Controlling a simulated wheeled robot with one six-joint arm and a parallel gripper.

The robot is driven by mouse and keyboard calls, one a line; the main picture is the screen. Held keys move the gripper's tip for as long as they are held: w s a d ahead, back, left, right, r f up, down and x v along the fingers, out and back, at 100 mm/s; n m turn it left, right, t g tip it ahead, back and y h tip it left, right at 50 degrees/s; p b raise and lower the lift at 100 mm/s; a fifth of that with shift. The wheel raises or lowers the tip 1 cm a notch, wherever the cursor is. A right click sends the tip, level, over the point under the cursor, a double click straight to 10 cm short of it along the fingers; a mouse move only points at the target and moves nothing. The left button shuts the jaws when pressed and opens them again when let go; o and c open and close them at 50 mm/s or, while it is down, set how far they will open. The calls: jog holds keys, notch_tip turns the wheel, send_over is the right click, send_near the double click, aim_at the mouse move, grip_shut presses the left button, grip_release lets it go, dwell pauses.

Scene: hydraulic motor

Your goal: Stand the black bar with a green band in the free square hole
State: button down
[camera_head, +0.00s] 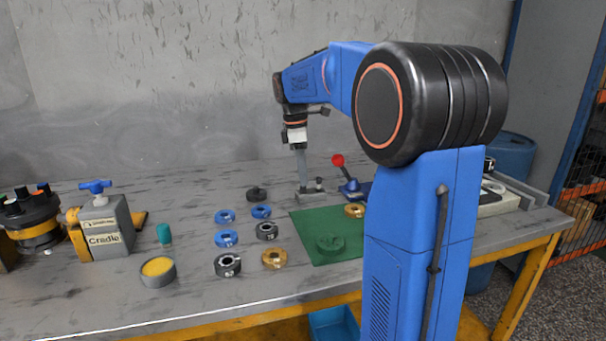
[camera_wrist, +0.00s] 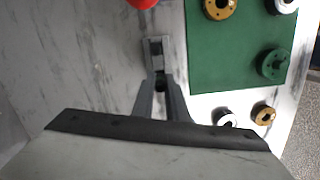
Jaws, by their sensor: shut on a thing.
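My gripper (camera_head: 302,184) points straight down over the grey block (camera_head: 311,196) at the back of the bench. In the wrist view my gripper (camera_wrist: 160,76) is shut on a small dark piece, seemingly the black bar (camera_wrist: 160,84). Its green band cannot be made out clearly, and the fingers hide most of it. The grey block also shows in the wrist view (camera_wrist: 154,43), just beyond the fingertips. A short dark post (camera_head: 319,184) stands on the block's right part. The free square hole and whether the bar's lower end is in it cannot be told.
A red-knobbed lever on a blue base (camera_head: 354,188) stands close right of the block. A black ring part (camera_head: 256,194) lies to its left. A green mat (camera_head: 310,225) with ring parts lies in front, with several blue, black and brass rings beside it.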

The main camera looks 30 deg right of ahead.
jog(key=shift+f, duration=1.15)
dwell(1.4)
jog(key=c, duration=1.3)
grip_release()
jog(key=shift+r, duration=3.5)
jog(key=shift+s, duration=0.1)
